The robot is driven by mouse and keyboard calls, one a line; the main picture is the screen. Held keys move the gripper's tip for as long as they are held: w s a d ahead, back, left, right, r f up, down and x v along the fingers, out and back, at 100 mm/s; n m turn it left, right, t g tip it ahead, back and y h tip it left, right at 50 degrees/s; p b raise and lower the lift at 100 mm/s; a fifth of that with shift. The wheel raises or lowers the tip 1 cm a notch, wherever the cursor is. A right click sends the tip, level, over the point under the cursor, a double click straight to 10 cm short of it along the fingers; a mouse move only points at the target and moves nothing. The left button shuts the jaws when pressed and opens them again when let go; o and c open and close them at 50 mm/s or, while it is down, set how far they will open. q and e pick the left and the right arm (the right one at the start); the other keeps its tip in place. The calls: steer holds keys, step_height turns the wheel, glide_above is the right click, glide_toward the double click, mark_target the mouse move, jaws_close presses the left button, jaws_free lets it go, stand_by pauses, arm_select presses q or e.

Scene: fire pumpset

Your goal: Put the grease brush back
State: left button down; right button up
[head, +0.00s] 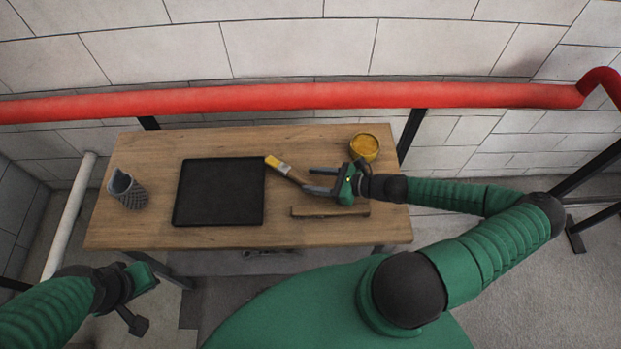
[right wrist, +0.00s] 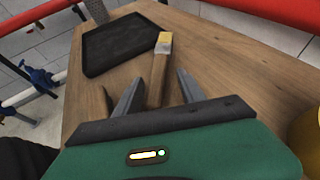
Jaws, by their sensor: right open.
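The grease brush (head: 279,164) has yellow-white bristles, a metal band and a wooden handle. It is right of the black tray, bristle end toward the tray; it also shows in the right wrist view (right wrist: 158,75). My right gripper (head: 308,180) is open at the handle end. In the right wrist view its fingers (right wrist: 159,76) lie either side of the handle, with gaps; I cannot tell the height between them. A yellow tin (head: 364,147) stands at the back right. My left gripper (head: 140,278) is off the table's front left; its jaws are unclear.
The flat black tray (head: 220,192) lies on the wooden table (head: 150,150). A narrow wooden bar (head: 330,211) lies in front of my right gripper. A red pipe (head: 290,97) runs behind the table along the wall. Bare tabletop lies between the cup and the tray.

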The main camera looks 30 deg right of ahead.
mark_target(314, 179)
steer(key=shift+w+d+f, duration=0.25)
steer(key=shift+w+f, duration=0.65)
steer(key=shift+w, duration=0.3)
steer(key=shift+d, duration=0.25)
steer(key=shift+s+d, duration=0.1)
steer(key=c, duration=0.4)
steer(key=shift+s+a+r, duration=0.1)
steer(key=shift+a, duration=0.15)
steer(key=c, duration=0.4)
steer(key=shift+a, duration=0.25)
jaws_close()
arm_select(q)
steer(key=shift+w+d+f, duration=0.15)
steer(key=shift+w+d, duration=0.35)
arm_select(e)
steer(key=shift+d+r, duration=0.1)
